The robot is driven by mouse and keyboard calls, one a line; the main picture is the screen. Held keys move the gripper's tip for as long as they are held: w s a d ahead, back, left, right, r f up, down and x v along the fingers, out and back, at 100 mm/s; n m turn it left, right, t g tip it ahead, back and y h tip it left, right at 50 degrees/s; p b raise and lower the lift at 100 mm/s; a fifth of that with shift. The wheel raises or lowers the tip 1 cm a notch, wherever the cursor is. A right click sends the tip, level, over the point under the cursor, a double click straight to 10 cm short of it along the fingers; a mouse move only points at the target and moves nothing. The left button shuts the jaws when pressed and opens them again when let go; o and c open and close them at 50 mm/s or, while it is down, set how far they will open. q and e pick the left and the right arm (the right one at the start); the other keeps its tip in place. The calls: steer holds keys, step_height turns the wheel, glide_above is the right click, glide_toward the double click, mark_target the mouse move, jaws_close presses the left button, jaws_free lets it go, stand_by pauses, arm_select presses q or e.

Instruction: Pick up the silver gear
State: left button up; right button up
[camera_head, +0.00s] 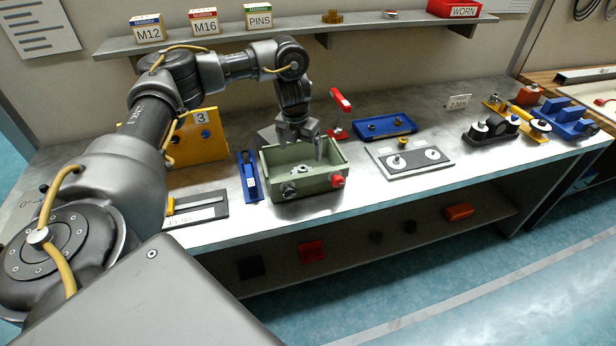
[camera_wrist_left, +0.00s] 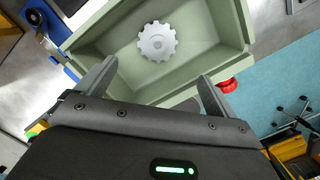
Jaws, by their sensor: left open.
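The silver gear (camera_wrist_left: 158,42) lies flat on the floor of the green box, toward its far wall in the left wrist view. It also shows in the head view (camera_head: 299,170), small and partly hidden by the box wall. My left gripper (camera_head: 302,150) is above the box, pointing down, open and empty. In the left wrist view its two fingers (camera_wrist_left: 155,84) are spread apart on the near side of the gear. My right gripper is in neither view.
A blue narrow fixture (camera_head: 250,178) stands just left of the box. A red-handled clamp (camera_head: 340,110) and a blue tray (camera_head: 385,127) stand behind and right. A grey plate with knobs (camera_head: 410,160) lies to the right. A shelf (camera_head: 300,24) runs above the bench.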

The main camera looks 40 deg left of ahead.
mark_target(303, 168)
arm_select(q)
steer(key=shift+w+a+f+b, duration=0.1)
steer(key=shift+f+b, duration=0.1)
steer(key=shift+f, duration=0.8)
steer(key=shift+w+f+b, duration=0.15)
steer(key=shift+f+b, duration=0.1)
steer(key=shift+f, duration=0.7)
steer(key=shift+w+a+f+b, duration=0.1)
steer(key=shift+f+b, duration=0.1)
steer(key=shift+f, duration=0.8)
steer(key=f, duration=0.1)
steer(key=w+f, duration=0.1)
steer(key=f, duration=0.2)
steer(key=shift+w+a+p, duration=0.25)
steer(key=shift+a+p, duration=0.05)
steer(key=shift+p, duration=0.05)
steer(key=shift+f, duration=0.25)
steer(key=shift+s, duration=0.1)
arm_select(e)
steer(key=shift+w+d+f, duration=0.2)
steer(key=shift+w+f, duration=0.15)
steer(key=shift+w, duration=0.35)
arm_select(q)
steer(key=shift+c, duration=0.3)
steer(key=c, duration=1.2)
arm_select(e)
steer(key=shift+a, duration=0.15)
